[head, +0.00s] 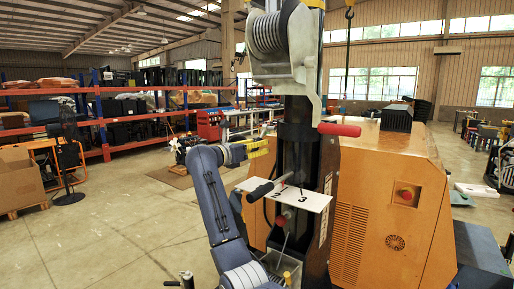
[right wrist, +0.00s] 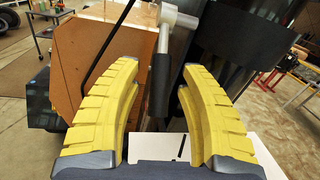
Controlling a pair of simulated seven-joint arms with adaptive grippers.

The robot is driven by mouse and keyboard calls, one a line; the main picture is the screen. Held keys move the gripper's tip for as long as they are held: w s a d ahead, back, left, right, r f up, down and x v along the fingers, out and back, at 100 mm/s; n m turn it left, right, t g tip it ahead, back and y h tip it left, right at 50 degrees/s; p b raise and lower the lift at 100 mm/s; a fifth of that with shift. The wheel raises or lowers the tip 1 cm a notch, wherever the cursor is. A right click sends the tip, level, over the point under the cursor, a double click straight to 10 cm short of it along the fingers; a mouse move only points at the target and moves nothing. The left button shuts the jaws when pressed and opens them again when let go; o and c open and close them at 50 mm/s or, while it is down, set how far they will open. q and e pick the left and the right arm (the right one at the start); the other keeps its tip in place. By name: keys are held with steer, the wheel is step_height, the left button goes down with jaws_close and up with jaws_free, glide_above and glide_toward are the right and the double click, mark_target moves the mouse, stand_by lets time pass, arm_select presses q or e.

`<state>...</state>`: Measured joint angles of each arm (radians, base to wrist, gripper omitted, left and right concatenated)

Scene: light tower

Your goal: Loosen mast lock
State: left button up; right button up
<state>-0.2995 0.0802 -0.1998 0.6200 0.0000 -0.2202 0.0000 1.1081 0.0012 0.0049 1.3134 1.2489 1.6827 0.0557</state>
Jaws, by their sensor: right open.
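The mast (head: 294,150) is a dark column with a grey winch (head: 285,35) on top. A lever with a black grip (head: 260,190) sticks out leftward over a white numbered plate (head: 315,200) at the mast. In the right wrist view the grip (right wrist: 160,88) hangs from a grey metal piece (right wrist: 176,16), between the yellow fingers and clear of both in the picture. My right gripper (head: 262,147) is open, left of the mast and above the lever; its spread fingers show in the right wrist view (right wrist: 160,75). My left gripper is not in view.
A red handle (head: 340,129) juts right from the mast. An orange cabinet (head: 390,215) stands close behind and to the right. Shelving (head: 130,110), a fan (head: 68,150) and a cardboard box (head: 18,180) are far left. The floor at left is mostly clear.

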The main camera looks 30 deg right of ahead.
steer(key=shift+c, duration=0.2)
jaws_close()
stand_by(0.4)
